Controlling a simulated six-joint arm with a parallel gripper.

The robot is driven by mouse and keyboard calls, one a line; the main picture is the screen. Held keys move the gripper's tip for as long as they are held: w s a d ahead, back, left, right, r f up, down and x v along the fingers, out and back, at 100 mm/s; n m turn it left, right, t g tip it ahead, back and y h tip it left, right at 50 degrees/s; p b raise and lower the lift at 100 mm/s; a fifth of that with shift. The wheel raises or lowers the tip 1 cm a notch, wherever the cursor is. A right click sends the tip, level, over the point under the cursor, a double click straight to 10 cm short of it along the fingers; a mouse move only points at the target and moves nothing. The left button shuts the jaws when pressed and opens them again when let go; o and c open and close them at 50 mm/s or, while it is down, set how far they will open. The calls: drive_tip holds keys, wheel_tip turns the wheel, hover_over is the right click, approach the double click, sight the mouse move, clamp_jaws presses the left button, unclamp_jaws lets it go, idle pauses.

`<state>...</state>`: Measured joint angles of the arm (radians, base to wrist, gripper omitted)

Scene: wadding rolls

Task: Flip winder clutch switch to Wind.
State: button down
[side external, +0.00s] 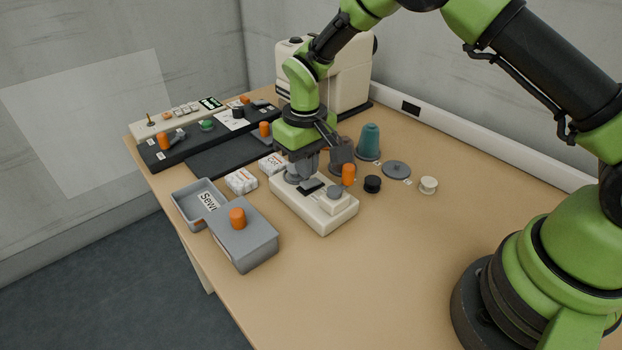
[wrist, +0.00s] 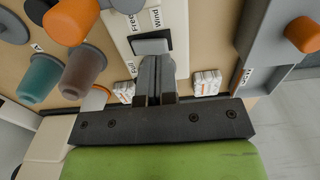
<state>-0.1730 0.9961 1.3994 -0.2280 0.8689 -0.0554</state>
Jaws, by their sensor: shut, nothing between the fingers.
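The winder (side external: 305,210) is a cream block on the bench. A dark rocker switch (side external: 311,187) is set in its top. In the wrist view the switch shows as a grey paddle (wrist: 151,44) in a black recess, with "Free" and "Wind" labels beside it. I cannot tell which way it is tilted. My gripper (side external: 300,178) points down over the far end of the winder, close to the switch. In the wrist view the gripper's fingers (wrist: 155,70) are together, empty, at the paddle's near edge. Whether they touch it is unclear.
Teal (side external: 369,140) and brown (wrist: 83,72) cones stand beside the winder, with an orange-topped part (side external: 348,174) close by. A grey box with an orange knob (side external: 237,217) and white packs (side external: 241,181) lie on the other side. The front bench is clear.

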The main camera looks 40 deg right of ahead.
drive_tip(key=shift+f, duration=1.3)
idle(0.7)
drive_tip(key=shift+r, duration=3.55)
drive_tip(key=shift+r, duration=0.15)
wheel_tip(320, 180, up, 7)
drive_tip(key=t, duration=0.1)
hover_over(306, 183)
drive_tip(key=s, duration=0.2)
drive_tip(key=s+d+r+m+t+y, duration=0.1)
drive_tip(key=s+d+r+m+t, duration=0.1)
drive_tip(key=s+r, duration=0.5)
drive_tip(key=s+d+r+m+t+y, duration=0.1)
drive_tip(key=s+r+t, duration=0.3)
drive_tip(key=s, duration=1)
drive_tip(key=shift+s+d+r+m, duration=0.4)
drive_tip(key=shift+r+m, duration=0.1)
drive_tip(key=shift+r, duration=0.1)
